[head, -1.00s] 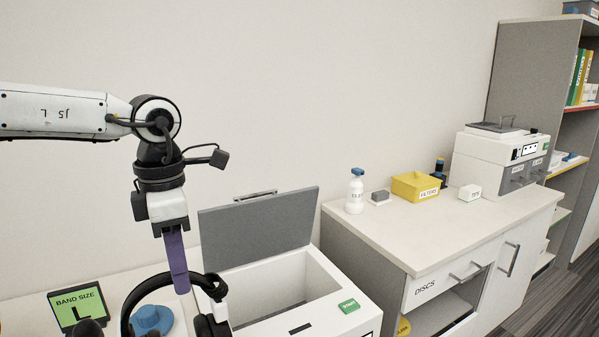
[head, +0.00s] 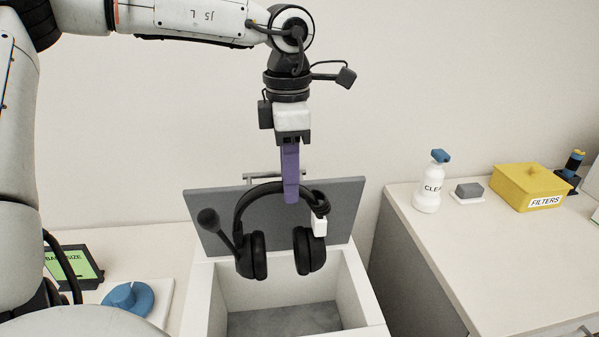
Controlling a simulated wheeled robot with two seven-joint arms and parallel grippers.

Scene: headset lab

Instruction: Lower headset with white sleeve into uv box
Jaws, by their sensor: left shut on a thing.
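The black headset (head: 252,257) hangs upright in the head view, with its ear cups low and a microphone boom at its left. A white sleeve (head: 320,227) sits on the right side of its band. My left gripper (head: 290,195), with purple fingers, is shut on the top of the headband. The uv box (head: 203,290) is white, with its grey lid (head: 345,205) raised at the back. The headset hangs over the box's opening, with the cups around the height of the back rim. The grey box floor shows empty. My right gripper is out of view.
A screen (head: 75,265) and a blue round object (head: 128,297) are on the left surface. On the right counter (head: 480,270) stand a spray bottle (head: 431,185), a small grey block (head: 468,191) and a yellow filters box (head: 532,186).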

